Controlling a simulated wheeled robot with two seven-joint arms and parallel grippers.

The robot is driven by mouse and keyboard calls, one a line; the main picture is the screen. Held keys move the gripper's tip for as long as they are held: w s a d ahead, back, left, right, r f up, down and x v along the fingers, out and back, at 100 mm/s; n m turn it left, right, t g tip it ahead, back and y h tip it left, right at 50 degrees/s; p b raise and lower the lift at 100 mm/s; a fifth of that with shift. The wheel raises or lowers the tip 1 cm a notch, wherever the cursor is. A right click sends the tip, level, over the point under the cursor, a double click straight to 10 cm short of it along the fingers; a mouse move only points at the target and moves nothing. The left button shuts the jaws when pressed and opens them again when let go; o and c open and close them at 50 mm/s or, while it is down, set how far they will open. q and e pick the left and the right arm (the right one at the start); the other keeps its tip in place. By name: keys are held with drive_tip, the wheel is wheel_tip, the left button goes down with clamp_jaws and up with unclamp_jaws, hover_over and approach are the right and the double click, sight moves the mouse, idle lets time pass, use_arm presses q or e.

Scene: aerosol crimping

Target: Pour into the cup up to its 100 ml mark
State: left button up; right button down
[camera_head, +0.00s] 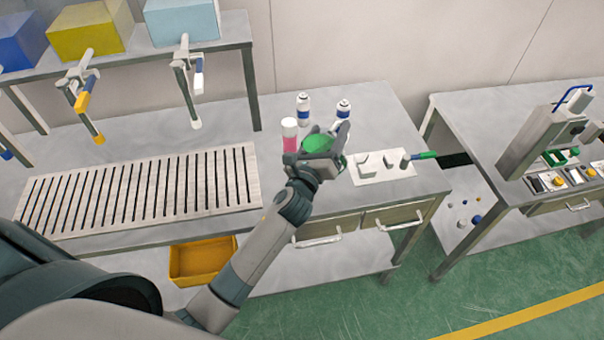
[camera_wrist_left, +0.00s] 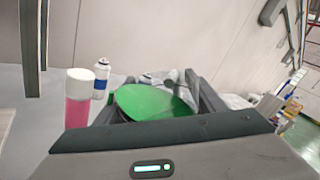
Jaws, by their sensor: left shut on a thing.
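My left gripper (camera_head: 325,157) is above the middle table, shut on a green round-topped thing (camera_head: 318,143). In the left wrist view the green thing (camera_wrist_left: 152,103) shows as a wide green oval between the fingers; its lower part is hidden by my gripper. A pink container with a white top (camera_head: 290,136) stands just left of the gripper and also shows in the left wrist view (camera_wrist_left: 78,100). I cannot make out a cup with a 100 ml mark, nor any liquid stream. My right gripper is not in view.
Two white-and-blue spray cans (camera_head: 303,108) (camera_head: 343,110) stand behind the gripper. A white plate with small parts (camera_head: 383,172) lies to its right, with a green-handled tool (camera_head: 420,156). A slotted rack (camera_head: 140,190) fills the left. A crimping machine (camera_head: 545,135) stands on the right bench.

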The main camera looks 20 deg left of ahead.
use_arm(q)
drive_tip(key=shift+f+n+b, duration=0.5)
drive_tip(key=shift+n, duration=0.1)
idle(1.4)
drive_tip(key=shift+a+f+n, duration=0.1)
drive_tip(key=shift+f+n, duration=0.25)
drive_tip(key=shift+n, duration=0.45)
idle(4.4)
drive_tip(key=shift+r+p, duration=0.1)
drive_tip(key=shift+p, duration=0.3)
